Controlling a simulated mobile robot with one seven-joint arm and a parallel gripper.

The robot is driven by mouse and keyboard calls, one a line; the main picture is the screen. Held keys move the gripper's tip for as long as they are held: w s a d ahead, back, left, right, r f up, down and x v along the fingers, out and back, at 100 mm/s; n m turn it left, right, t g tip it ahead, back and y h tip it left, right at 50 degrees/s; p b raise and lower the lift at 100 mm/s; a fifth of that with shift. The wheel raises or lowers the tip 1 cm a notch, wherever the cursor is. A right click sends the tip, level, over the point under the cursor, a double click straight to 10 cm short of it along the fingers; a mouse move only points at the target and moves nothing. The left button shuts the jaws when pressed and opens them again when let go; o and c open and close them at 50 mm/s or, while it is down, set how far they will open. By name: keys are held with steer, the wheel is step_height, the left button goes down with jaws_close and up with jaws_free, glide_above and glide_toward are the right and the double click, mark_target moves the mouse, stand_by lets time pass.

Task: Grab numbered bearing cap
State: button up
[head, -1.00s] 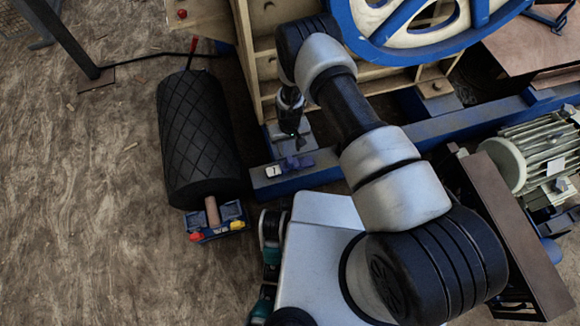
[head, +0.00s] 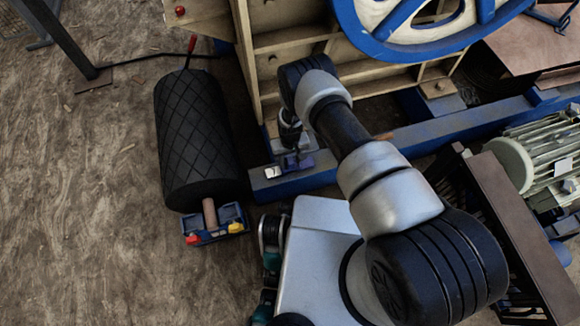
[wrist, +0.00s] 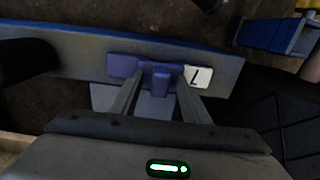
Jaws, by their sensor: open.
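The bearing cap (head: 296,163) is a small purple-blue piece on the blue beam, with a white number tag (head: 272,172) at its left end. In the wrist view the cap (wrist: 122,66) lies ahead of my gripper, and its white tag (wrist: 198,77) at the right bears one dark mark, perhaps a 7. My gripper (wrist: 160,82) is open, its two fingers reaching to either side of the cap's raised middle block. I cannot tell whether the fingers touch it. In the head view my gripper (head: 291,148) is just above the cap, with its tips partly hidden.
The blue beam (head: 400,145) runs under the crusher frame (head: 290,40) and flywheel (head: 395,40). A motor (head: 540,160) is at the right. Open floor lies far left.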

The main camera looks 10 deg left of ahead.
jaws_close()
stand_by(1.3)
